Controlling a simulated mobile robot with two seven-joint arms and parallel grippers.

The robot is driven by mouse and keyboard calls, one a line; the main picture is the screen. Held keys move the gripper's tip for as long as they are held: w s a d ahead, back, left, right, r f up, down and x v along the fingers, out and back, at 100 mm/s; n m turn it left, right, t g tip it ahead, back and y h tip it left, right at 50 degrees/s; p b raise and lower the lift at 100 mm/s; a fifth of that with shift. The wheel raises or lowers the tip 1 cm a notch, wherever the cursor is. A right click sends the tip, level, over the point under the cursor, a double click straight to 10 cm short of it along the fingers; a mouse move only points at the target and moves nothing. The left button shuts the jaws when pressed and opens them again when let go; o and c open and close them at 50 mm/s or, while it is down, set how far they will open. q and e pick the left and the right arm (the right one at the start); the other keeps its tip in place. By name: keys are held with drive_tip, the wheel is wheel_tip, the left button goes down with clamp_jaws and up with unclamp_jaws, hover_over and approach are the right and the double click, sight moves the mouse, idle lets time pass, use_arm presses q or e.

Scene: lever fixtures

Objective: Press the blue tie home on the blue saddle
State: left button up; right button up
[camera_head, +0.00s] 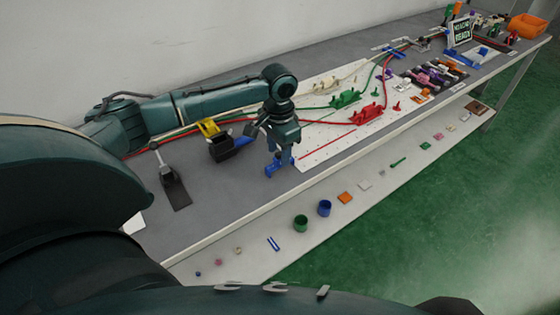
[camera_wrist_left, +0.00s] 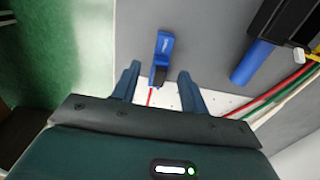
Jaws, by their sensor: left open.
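A blue fixture, which I take for the blue saddle (camera_head: 277,169), stands at the near left end of the white perforated board. My left gripper (camera_head: 281,153) points down just above it and hides part of it. In the left wrist view the blue fixture (camera_wrist_left: 163,48) lies between and just beyond the fingertips of my open left gripper (camera_wrist_left: 160,73). The fingers appear apart from it on both sides. I cannot tell the blue tie from the saddle, nor how the tie sits. My right gripper is not in view.
A black and yellow tool with a blue end (camera_head: 219,143) lies left of the gripper. A black lever fixture (camera_head: 173,188) is further left. Red (camera_head: 367,114) and green (camera_head: 345,98) saddles with cables stand right. A lower shelf holds cups and small parts.

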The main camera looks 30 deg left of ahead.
sight(278, 157)
use_arm(q)
wheel_tip(278, 157, down, 3)
drive_tip(key=shift+s+a+f, duration=0.1)
drive_tip(key=shift+f, duration=0.05)
drive_tip(key=shift+c, duration=0.2)
clamp_jaws()
